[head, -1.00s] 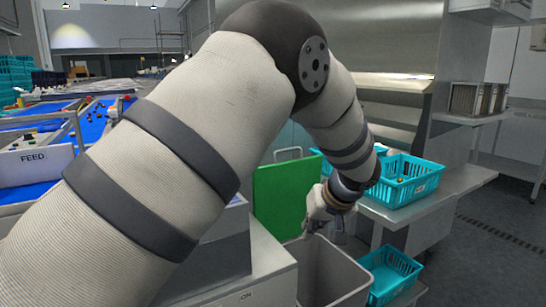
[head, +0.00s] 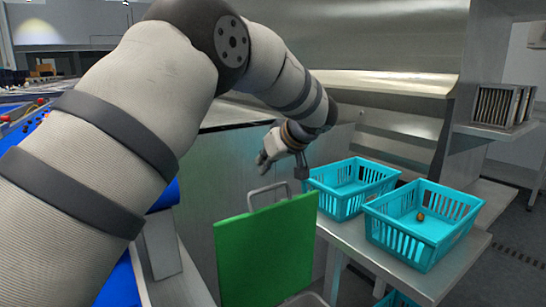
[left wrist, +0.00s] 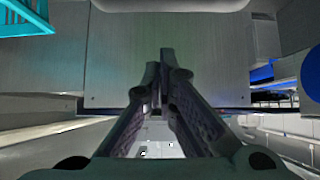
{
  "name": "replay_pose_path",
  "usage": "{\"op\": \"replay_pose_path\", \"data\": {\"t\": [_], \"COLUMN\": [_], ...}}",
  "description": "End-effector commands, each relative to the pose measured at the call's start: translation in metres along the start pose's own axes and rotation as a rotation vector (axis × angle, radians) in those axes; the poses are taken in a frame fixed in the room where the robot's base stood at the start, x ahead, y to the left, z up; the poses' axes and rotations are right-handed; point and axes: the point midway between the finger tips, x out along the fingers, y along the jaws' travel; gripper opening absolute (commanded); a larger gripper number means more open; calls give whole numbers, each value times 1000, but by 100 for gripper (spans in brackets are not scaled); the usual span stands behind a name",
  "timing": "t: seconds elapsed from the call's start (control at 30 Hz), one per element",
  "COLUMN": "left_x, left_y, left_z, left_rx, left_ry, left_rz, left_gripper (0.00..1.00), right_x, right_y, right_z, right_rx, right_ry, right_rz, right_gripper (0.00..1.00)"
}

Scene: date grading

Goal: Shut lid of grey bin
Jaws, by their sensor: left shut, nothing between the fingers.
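The green lid (head: 265,252) of the grey bin stands upright and open, with a grey handle bar (head: 268,190) at its top edge. Only a sliver of the grey bin's rim (head: 305,299) shows at the bottom of the head view; the rest is out of frame. My left gripper (head: 264,160) is above and beyond the lid's top edge in the picture, apart from it. In the left wrist view, its fingers (left wrist: 160,62) are closed together and empty, before a plain grey surface. My right gripper is in neither view.
Two turquoise baskets stand on a metal bench to the right: one closer to my gripper (head: 352,185), one farther right (head: 425,222) with a small brown item in it. A metal panel (head: 225,170) rises behind the lid. A blue sorting surface lies at left.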

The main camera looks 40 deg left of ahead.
Motion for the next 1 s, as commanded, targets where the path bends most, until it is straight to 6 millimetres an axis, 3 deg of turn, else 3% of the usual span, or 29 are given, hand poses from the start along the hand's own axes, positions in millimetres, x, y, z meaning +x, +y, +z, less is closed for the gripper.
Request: {"op": "replay_pose_path", "data": {"t": [0.13,0.2,0.4,1.0], "left_x": [34,16,3,6], "left_y": [0,0,0,4], "left_z": [2,9,26,31], "left_rx": [0,0,-3,3], "left_ry": [-3,0,2,31], "left_rz": [-3,5,4,0], "left_gripper": [0,0,0,0], "right_x": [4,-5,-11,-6], "right_y": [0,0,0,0], "right_z": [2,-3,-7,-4], "right_rx": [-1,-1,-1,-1], "right_ry": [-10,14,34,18], "right_rz": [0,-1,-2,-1], "right_gripper": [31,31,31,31]}}
